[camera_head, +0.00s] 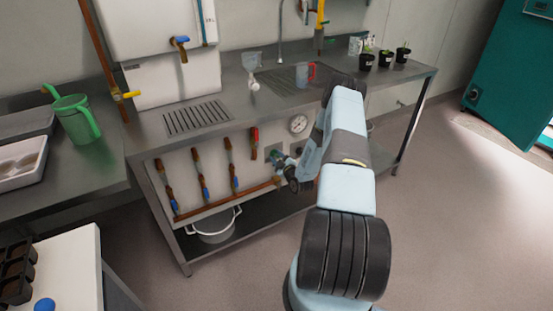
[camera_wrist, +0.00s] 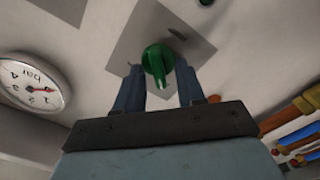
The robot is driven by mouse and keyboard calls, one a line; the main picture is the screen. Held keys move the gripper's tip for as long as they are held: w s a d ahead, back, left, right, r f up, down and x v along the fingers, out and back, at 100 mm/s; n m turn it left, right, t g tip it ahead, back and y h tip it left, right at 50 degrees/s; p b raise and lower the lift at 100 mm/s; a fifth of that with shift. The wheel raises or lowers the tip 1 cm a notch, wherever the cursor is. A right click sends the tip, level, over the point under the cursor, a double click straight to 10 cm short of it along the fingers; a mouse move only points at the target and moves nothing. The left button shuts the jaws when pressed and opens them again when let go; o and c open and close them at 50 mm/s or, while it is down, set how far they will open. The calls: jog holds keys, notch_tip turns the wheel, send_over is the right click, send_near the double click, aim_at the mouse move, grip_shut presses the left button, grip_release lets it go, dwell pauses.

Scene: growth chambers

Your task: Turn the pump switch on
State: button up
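The pump switch is a green knob (camera_wrist: 157,62) on a grey square plate (camera_wrist: 125,40), seen in the wrist view. My gripper (camera_wrist: 160,75) has its two fingers on either side of the knob, with a visible gap between them. I cannot tell whether the fingers touch the knob. In the head view my gripper (camera_head: 277,157) reaches the white panel under the steel counter, at the grey plate (camera_head: 270,149). The knob itself is mostly hidden there by the gripper.
A pressure gauge (camera_wrist: 33,88) is beside the switch; it also shows in the head view (camera_head: 298,124). Several pipes with blue and red valve handles (camera_head: 204,190) line the panel to the left. A pot (camera_head: 214,227) stands on the lower shelf. The floor at right is clear.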

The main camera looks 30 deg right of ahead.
grip_shut()
jog(key=shift+m, duration=0.3)
dwell(0.3)
jog(key=m, duration=0.9)
jog(key=shift+d, duration=0.2)
jog(key=m, duration=0.4)
jog(key=shift+d, duration=0.1)
jog(key=shift+d+f+m, duration=0.1)
jog(key=shift+m, duration=2)
jog(key=shift+s, duration=0.1)
